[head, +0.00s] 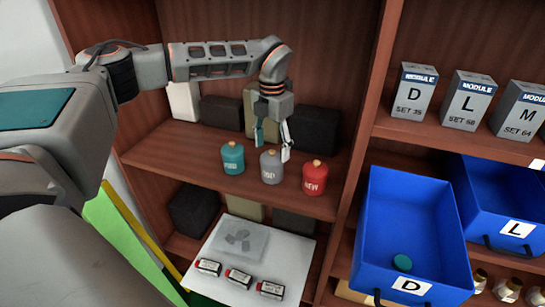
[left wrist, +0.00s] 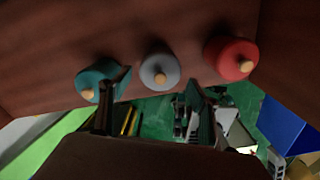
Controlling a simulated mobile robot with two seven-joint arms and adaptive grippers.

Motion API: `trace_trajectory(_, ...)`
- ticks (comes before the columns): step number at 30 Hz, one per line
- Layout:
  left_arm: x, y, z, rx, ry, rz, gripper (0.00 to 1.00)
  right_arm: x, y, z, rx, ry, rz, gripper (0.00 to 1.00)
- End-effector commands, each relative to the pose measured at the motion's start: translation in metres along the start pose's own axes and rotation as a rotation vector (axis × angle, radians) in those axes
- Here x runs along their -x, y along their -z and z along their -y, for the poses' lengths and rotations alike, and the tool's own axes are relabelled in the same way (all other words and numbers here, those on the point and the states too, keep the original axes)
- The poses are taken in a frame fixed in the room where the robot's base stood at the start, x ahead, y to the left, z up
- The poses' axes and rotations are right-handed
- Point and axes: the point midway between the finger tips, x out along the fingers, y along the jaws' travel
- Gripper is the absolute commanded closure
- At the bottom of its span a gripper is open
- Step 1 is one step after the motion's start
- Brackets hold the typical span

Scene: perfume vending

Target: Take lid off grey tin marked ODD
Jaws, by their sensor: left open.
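The grey tin (head: 270,169) stands upright on the shelf between a teal tin (head: 232,158) and a red tin (head: 315,178). It has a small tan knob on top, and its lettering is too small to read surely. The lid appears on, but its seam is not clear. My left gripper (head: 272,140) is open and empty, its fingers just above the grey tin. In the left wrist view, the grey tin (left wrist: 160,73) lies between and just beyond the open fingertips (left wrist: 160,86). No touch is visible. My right gripper is not in view.
Dark boxes (head: 315,128) stand behind the tins. A white board (head: 262,252) below holds several small labelled items. A blue bin marked D (head: 412,225) stands at the right with a teal round piece (head: 402,262) inside. Grey module boxes (head: 413,92) stand on the upper right shelf.

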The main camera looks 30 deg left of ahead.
Motion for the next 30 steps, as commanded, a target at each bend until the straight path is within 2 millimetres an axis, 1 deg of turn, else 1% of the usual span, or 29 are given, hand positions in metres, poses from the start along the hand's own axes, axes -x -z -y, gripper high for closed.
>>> trace_trajectory(1, -0.007, 0.000, 0.000, 0.000, 0.000, -0.001, 0.38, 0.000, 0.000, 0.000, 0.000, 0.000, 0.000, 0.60)
trace_trajectory(4, -0.014, 0.000, 0.000, 0.000, 0.000, 0.000, 0.38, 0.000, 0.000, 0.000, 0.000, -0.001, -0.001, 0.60)
trace_trajectory(11, -0.016, 0.000, 0.000, 0.000, 0.000, 0.001, 0.38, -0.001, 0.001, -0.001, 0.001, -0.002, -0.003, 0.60)
trace_trajectory(12, -0.016, 0.000, 0.000, 0.000, 0.001, 0.001, 0.41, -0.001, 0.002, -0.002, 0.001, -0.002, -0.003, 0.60)
trace_trajectory(14, -0.015, 0.000, 0.000, 0.000, 0.001, 0.001, 0.56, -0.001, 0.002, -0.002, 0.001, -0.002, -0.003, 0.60)
trace_trajectory(15, -0.015, 0.000, 0.000, 0.000, 0.001, 0.001, 0.67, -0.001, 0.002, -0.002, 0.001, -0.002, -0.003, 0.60)
trace_trajectory(16, -0.015, 0.000, 0.000, 0.000, 0.001, 0.001, 0.74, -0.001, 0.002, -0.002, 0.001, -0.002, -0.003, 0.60)
trace_trajectory(18, -0.016, 0.000, 0.000, 0.000, 0.000, 0.001, 0.78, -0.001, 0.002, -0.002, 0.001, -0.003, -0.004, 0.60)
trace_trajectory(21, -0.016, 0.000, 0.000, 0.000, 0.000, 0.000, 0.81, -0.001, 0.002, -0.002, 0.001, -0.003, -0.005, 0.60)
trace_trajectory(30, -0.018, 0.001, 0.001, -0.001, 0.000, -0.005, 0.81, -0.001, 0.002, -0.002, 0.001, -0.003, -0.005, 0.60)
